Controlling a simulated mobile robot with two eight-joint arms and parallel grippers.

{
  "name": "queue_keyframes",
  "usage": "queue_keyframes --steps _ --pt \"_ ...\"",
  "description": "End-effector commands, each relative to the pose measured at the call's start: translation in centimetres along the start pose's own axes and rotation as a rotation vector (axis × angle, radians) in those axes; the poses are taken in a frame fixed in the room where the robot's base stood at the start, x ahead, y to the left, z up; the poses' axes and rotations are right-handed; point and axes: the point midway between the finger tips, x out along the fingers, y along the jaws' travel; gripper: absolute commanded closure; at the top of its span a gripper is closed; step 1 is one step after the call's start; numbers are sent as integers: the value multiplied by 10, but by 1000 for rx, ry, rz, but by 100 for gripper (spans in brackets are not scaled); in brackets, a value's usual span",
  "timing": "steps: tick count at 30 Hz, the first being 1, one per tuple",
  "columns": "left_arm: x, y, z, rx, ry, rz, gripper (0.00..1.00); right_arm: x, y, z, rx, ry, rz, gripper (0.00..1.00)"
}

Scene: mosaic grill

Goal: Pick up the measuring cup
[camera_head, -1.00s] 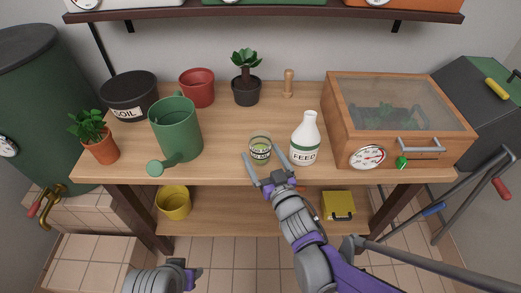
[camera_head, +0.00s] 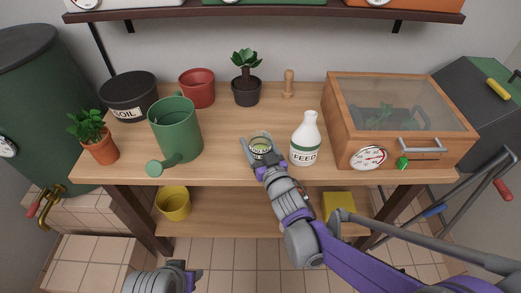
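The measuring cup (camera_head: 261,148) is a small clear cup with green contents and dark markings, standing on the wooden table near its front edge. My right gripper (camera_head: 259,148) is at the cup, with its fingers on either side of it. The gripper and wrist hide the cup's lower front. I cannot tell whether the fingers touch the cup or have closed on it. My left gripper (camera_head: 193,279) is low at the bottom edge of the picture, away from the table, and only partly in view.
A white FEED bottle (camera_head: 305,140) stands close to the right of the cup. A green watering can (camera_head: 176,128) is to the left, and a wooden glass-topped box (camera_head: 387,120) is to the right. A potted plant (camera_head: 246,91) stands behind. The table between can and cup is clear.

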Motion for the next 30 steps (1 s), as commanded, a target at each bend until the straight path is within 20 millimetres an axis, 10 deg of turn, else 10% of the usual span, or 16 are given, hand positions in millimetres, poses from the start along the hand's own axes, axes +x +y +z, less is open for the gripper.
queue_keyframes --steps 9,19,30 --pt "0 0 0 0 0 0 50 0 0 0 0 0 0 99" --pt "-4 0 -1 0 1 0 50 0 0 -10 0 1 0 99" --pt "-29 0 -9 0 11 0 50 -1 -3 -81 0 2 0 100"
